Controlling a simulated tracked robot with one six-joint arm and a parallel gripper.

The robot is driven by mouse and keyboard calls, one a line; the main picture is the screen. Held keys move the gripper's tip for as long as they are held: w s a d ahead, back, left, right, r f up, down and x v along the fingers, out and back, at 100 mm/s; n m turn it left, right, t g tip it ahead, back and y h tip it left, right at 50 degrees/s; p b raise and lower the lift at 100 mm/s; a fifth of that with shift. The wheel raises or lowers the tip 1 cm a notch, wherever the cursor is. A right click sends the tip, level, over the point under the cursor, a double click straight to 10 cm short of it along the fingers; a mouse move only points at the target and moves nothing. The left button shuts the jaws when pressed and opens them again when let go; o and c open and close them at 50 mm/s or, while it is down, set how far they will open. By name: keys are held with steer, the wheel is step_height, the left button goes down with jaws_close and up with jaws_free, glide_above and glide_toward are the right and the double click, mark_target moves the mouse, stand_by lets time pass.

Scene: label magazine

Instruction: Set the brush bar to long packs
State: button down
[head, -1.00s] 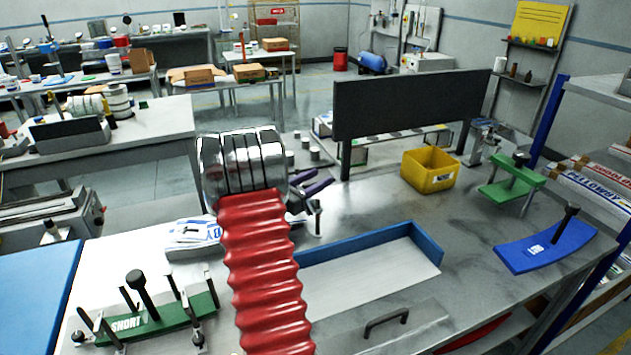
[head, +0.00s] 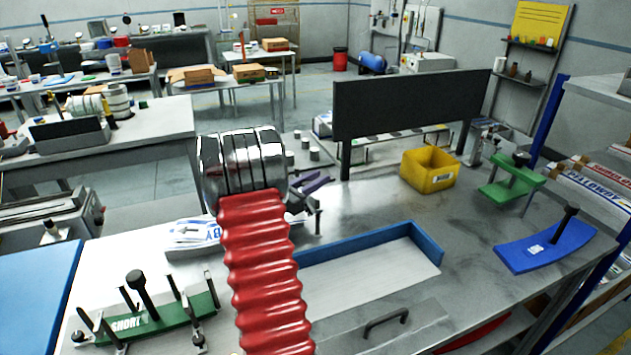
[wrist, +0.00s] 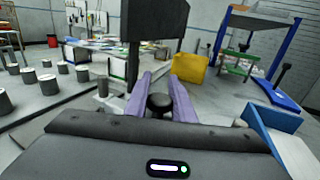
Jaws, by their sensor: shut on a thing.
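My gripper (head: 312,184) has purple fingers and is partly hidden behind my red and silver arm. In the wrist view, my gripper (wrist: 159,86) is shut on a round black knob (wrist: 160,103) between its fingers. What the knob is fixed to is mostly hidden. A green bar marked SHORT (head: 160,325) with a tall black handle and several posts lies at the front left. A curved blue bar (head: 545,248) with a black handle lies at the right; its label is too small to read. I cannot tell which part is the brush bar.
A blue-edged tray (head: 385,268) lies on the bench right of my arm. A yellow bin (head: 430,170), a dark upright panel (head: 410,105) and a green stand (head: 512,185) are behind. White packs (head: 193,236) lie left of my arm. Several grey pegs (wrist: 48,85) stand at the wrist view's left.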

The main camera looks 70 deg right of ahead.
steer(key=shift+f, duration=1.75)
steer(key=c, duration=1.5)
jaws_free()
steer(key=shift+c, duration=0.2)
steer(key=shift+w+a+r, duration=0.1)
steer(key=shift+w+a, duration=0.15)
steer(key=shift+a, duration=0.25)
steer(key=v, duration=1.2)
steer(key=shift+a, duration=0.4)
